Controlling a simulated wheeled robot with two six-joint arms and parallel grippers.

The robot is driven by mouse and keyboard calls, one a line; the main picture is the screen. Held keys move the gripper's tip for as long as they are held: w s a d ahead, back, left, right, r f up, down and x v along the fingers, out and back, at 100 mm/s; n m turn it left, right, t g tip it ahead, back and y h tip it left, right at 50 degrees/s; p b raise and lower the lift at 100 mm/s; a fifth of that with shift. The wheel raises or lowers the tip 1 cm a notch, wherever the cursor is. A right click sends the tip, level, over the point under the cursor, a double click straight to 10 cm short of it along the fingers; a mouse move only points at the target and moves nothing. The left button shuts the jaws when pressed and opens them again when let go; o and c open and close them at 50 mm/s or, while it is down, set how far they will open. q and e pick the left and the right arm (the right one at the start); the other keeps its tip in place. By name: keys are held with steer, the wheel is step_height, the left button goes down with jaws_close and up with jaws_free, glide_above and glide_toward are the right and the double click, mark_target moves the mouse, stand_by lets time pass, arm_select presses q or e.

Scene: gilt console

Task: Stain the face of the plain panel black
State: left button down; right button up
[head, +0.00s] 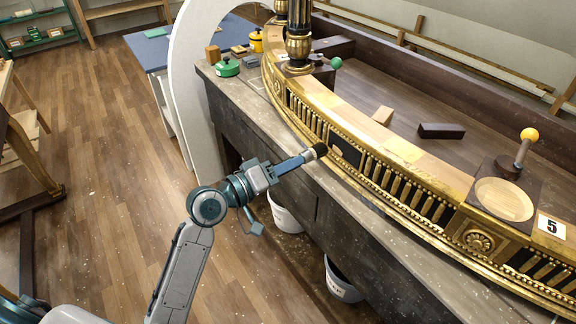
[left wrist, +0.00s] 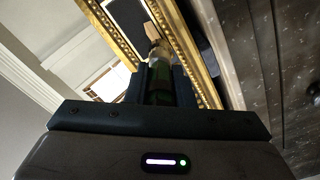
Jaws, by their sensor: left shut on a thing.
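My left gripper (head: 297,160) is shut on a brush (head: 316,152) with a dark tip, held out towards the front of the gilt console (head: 408,187). The brush also shows in the left wrist view (left wrist: 159,58), its green handle between the fingers. The panel (head: 351,146) in the console front is mostly black, with a pale wood patch at its lower left. In the left wrist view the panel (left wrist: 128,18) is dark with a pale strip by the brush tip. The tip is at or very near the panel; contact is unclear. My right gripper is out of view.
A green pot (head: 227,67) and a yellow pot (head: 256,41) stand at the bench's far end. A pale block (head: 383,115) and a dark block (head: 441,130) lie behind the console rail. White buckets (head: 285,216) stand under the bench.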

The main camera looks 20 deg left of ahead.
arm_select(q)
steer(key=shift+x, duration=1.05)
steer(key=s+d+p, duration=0.1)
steer(key=s+d, duration=0.2)
steer(key=shift+s+d, duration=0.1)
steer(key=shift+d, duration=0.25)
stand_by(0.5)
steer(key=v, duration=0.6)
stand_by(0.4)
steer(key=v, duration=0.3)
stand_by(1.4)
